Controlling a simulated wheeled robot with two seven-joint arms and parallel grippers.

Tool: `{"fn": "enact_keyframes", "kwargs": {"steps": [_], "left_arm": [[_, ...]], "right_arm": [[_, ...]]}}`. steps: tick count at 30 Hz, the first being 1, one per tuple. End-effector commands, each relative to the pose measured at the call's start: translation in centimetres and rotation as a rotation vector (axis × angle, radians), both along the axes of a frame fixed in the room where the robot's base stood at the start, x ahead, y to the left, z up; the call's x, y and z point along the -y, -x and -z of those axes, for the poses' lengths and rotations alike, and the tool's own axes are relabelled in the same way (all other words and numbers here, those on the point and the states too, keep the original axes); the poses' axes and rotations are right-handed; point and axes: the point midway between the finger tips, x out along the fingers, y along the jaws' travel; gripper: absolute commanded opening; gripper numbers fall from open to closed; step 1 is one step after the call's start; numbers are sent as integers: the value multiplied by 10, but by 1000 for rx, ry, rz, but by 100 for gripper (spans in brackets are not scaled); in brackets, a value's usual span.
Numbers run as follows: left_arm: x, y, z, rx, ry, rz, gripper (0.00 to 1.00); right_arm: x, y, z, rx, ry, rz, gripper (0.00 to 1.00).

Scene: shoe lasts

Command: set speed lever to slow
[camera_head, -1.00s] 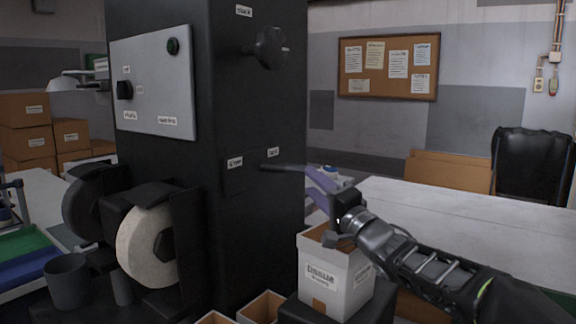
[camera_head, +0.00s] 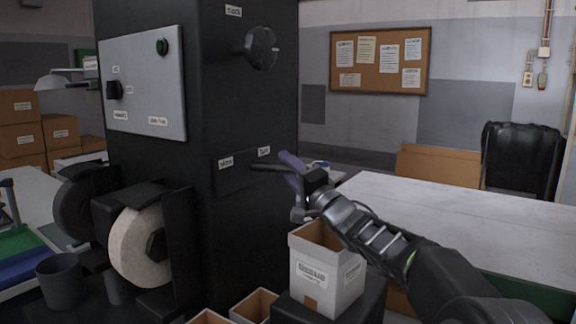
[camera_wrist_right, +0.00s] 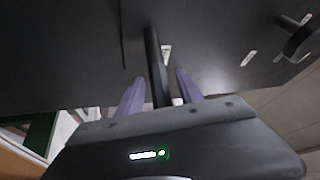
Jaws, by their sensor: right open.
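The speed lever (camera_head: 266,167) is a thin black bar sticking out from a dark plate on the black machine column. Its root is near the right-hand label (camera_head: 264,151), likely "fast"; the "slow" label (camera_head: 226,162) is to the left. My right gripper (camera_head: 286,161) is at the lever's free end, with purple fingers apart. In the right wrist view, the lever (camera_wrist_right: 155,62) runs between the two open fingers of my right gripper (camera_wrist_right: 157,80), with a visible gap on both sides. My left gripper is out of view.
A round black knob (camera_head: 261,48) sticks out higher on the column. A grinding wheel (camera_head: 140,248) is at the lower left. A pale table (camera_head: 450,215) lies at the right.

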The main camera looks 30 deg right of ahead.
Motion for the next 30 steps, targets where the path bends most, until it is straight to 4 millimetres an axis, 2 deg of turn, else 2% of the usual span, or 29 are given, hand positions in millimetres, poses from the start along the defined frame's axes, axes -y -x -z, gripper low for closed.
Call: {"fn": "enact_keyframes", "kwargs": {"steps": [10,25,30], "left_arm": [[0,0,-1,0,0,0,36],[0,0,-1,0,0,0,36],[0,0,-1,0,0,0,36]], "right_arm": [[0,-4,-1,0,0,0,42],[0,-4,-1,0,1,0,2],[0,-4,-1,0,1,0,0]]}}
